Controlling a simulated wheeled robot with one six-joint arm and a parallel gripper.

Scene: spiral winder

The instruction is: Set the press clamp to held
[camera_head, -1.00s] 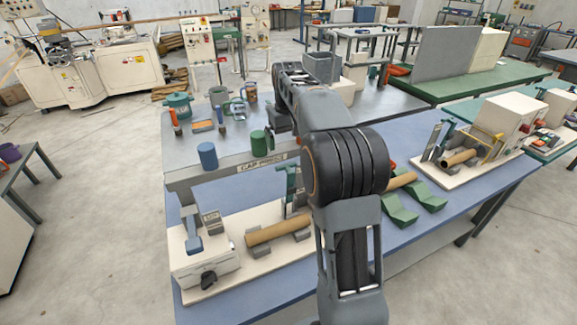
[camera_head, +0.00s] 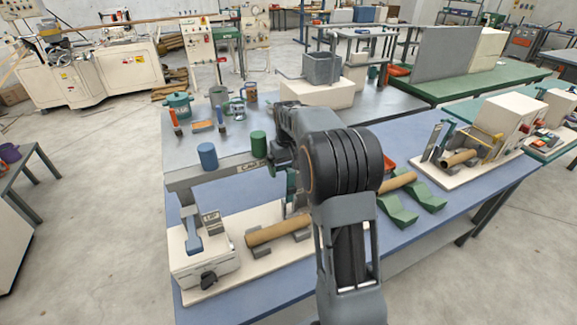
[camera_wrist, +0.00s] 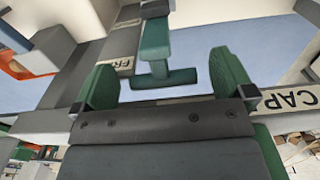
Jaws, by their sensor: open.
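The press clamp shows in the wrist view as a green T-shaped handle (camera_wrist: 155,45) with a crossbar at its near end. A plate starting "FR" (camera_wrist: 125,64) lies beside it; the rest of the word is hidden. My gripper (camera_wrist: 163,75) is open, its green fingers on either side of the handle, with gaps between. I cannot tell whether the handle lies in depth between the fingers. In the head view, the green clamp (camera_head: 291,184) stands behind the brown tube on the cap press and is partly hidden by my arm.
The cap press base (camera_head: 260,263) carries a brown tube (camera_head: 277,231) and a grey-blue lever (camera_head: 192,235) at left. A grey beam (camera_head: 205,174) spans behind, with blue (camera_head: 207,156) and green (camera_head: 258,144) cylinders. Green cradles (camera_head: 400,209) lie right of my arm.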

